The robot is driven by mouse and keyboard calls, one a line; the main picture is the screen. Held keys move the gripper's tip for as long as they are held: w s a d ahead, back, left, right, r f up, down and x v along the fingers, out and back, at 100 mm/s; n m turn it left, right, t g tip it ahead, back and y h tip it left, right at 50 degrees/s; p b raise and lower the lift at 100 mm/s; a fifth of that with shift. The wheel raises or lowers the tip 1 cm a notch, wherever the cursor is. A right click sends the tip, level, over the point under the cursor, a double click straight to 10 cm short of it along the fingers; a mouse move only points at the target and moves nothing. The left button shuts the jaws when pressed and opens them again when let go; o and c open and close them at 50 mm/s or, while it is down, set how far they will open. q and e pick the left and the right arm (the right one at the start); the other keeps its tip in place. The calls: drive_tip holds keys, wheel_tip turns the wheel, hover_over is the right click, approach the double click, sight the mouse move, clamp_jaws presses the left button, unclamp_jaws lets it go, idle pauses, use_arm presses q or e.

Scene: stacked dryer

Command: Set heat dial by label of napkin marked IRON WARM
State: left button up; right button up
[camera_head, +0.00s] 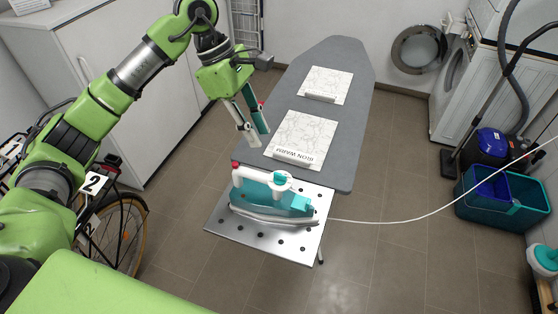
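A steam iron (264,192), white and teal, rests on the perforated metal stand (228,228) at the near end of the ironing board. A round teal-and-white knob (281,179) sits on top of it; I cannot read any dial setting. A white patterned napkin (307,129) lies on the board with a label (295,157) reading IRON WARM, upside down in the picture. A second napkin (327,80) lies farther back; its label is too small to read. My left gripper (257,138) is open and empty, above the board's left edge, left of the near napkin. My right gripper is out of view.
The grey ironing board (345,60) fills the centre. A white cord (400,220) runs right from the iron. A bicycle (115,225) stands left, by a white cabinet (120,60). An open-doored machine (455,75), blue vacuum (490,143) and teal bucket (520,200) stand right.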

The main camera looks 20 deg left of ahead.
sight(280, 174)
use_arm(q)
drive_tip(key=p+x, duration=0.3)
drive_tip(key=x, duration=0.8)
drive_tip(key=shift+d+r+p, duration=0.1)
drive_tip(key=shift+d+p, duration=0.05)
drive_tip(key=shift+p, duration=0.15)
drive_tip(key=shift+s+d+f, duration=0.1)
drive_tip(key=shift+d+f, duration=0.05)
drive_tip(key=shift+f, duration=0.4)
clamp_jaws()
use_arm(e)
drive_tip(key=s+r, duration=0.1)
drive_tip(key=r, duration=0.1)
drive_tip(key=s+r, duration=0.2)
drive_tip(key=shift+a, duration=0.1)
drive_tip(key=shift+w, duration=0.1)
